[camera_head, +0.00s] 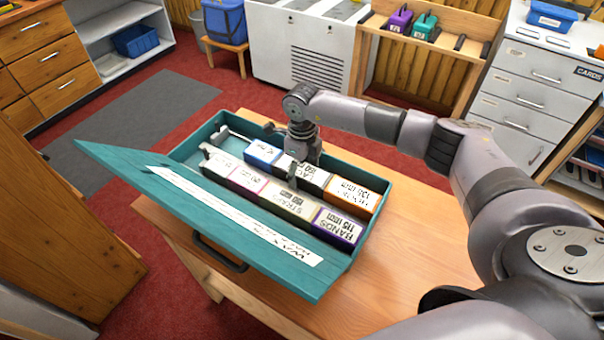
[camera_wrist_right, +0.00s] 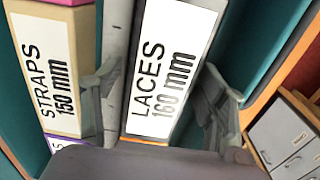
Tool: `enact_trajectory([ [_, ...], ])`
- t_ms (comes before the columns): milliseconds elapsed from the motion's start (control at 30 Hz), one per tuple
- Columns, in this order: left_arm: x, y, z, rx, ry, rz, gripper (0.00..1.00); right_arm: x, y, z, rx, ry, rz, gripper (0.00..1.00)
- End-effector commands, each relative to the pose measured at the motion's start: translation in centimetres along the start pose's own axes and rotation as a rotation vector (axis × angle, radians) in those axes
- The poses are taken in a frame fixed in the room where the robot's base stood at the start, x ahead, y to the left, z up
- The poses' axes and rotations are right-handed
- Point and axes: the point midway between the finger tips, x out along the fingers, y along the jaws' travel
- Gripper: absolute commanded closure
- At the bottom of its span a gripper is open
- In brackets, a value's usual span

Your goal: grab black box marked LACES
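The black box marked LACES 160 mm (camera_head: 315,181) sits in the far row of the open teal case (camera_head: 355,245), partly hidden by my right gripper. Its white label fills the middle of the right wrist view (camera_wrist_right: 170,60). My right gripper (camera_head: 303,163) points down over this box. Whether the right finger touches the box I cannot tell. My left gripper is not in view.
Next to it in the case are a tan STRAPS box (camera_head: 290,205), a purple BANDS box (camera_head: 338,225), an orange-ended box (camera_head: 353,194) and a blue-ended box (camera_head: 262,153). The teal lid (camera_head: 215,235) leans open toward the front left. The wooden table (camera_head: 425,250) is clear on the right.

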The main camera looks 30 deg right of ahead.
Motion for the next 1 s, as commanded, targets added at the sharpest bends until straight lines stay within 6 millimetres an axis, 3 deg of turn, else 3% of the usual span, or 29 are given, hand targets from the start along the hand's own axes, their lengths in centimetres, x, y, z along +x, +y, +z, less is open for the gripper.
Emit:
enact_trajectory([
  [700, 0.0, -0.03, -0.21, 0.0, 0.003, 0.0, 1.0, -0.06, -0.03, 0.0, 0.0, 0.0, 0.0, 0.84],
  [1000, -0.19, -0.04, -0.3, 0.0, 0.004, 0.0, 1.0, -0.41, -0.12, 0.03, 0.001, -0.002, -0.001, 0.85],
])
